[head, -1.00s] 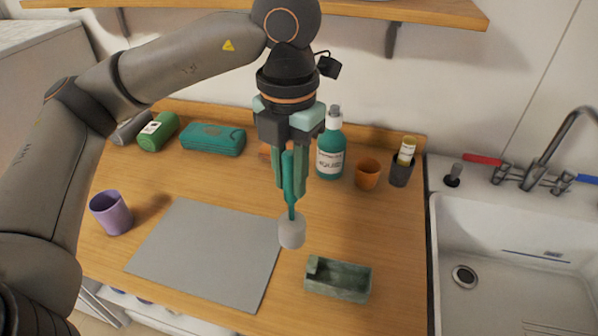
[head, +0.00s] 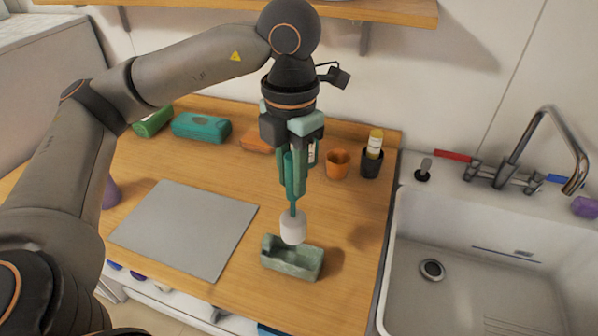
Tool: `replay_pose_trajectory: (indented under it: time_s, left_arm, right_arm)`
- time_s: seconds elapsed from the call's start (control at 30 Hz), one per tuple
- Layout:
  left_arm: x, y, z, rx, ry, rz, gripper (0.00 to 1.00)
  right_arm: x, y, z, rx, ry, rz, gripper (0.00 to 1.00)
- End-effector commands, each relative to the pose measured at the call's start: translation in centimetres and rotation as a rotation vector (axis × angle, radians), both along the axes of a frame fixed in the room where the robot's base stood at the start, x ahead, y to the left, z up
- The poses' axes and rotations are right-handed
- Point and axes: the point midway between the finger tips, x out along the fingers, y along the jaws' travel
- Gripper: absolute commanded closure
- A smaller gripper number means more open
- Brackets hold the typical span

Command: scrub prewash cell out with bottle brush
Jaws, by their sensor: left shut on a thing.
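My left gripper (head: 293,178) is shut on the teal handle of a bottle brush (head: 293,228), which hangs upright with its white head down. The brush head is just over the green rectangular cell (head: 297,262), an open-topped trough on the wooden counter. The head overlaps the cell's back rim in the head view; I cannot tell whether it touches or is inside. My right gripper is not in view.
A grey mat (head: 187,228) lies left of the cell. An orange cup (head: 337,163) and a dark cup (head: 371,163) holding a yellow-white tube stand behind. A teal case (head: 201,127) lies at the back left. The sink (head: 470,270) is to the right.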

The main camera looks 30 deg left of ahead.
Motion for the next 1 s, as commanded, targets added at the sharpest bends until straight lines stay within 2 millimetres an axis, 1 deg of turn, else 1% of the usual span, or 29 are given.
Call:
replay_pose_trajectory:
  time_s: [0.2, 0.37, 0.57, 0.8, 1.0]
  left_arm:
    - [-0.1, 0.3, -0.1, 0.0, -0.001, -0.006, 1.0]
    - [-0.1, 0.3, -0.8, 0.001, 0.0, -0.006, 1.0]
    - [-0.1, 0.3, -2.6, 0.001, 0.001, -0.006, 1.0]
    - [-0.1, 0.3, -5.5, 0.0, 0.002, -0.005, 1.0]
    - [-0.1, 0.3, -7.4, 0.0, 0.0, -0.004, 1.0]
  right_arm:
    - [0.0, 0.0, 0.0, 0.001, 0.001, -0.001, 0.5]
    - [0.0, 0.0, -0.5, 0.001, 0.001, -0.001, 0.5]
    - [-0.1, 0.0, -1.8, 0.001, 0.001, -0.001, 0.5]
    - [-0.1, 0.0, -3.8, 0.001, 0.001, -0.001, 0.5]
    - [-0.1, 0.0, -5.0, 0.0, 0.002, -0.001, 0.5]
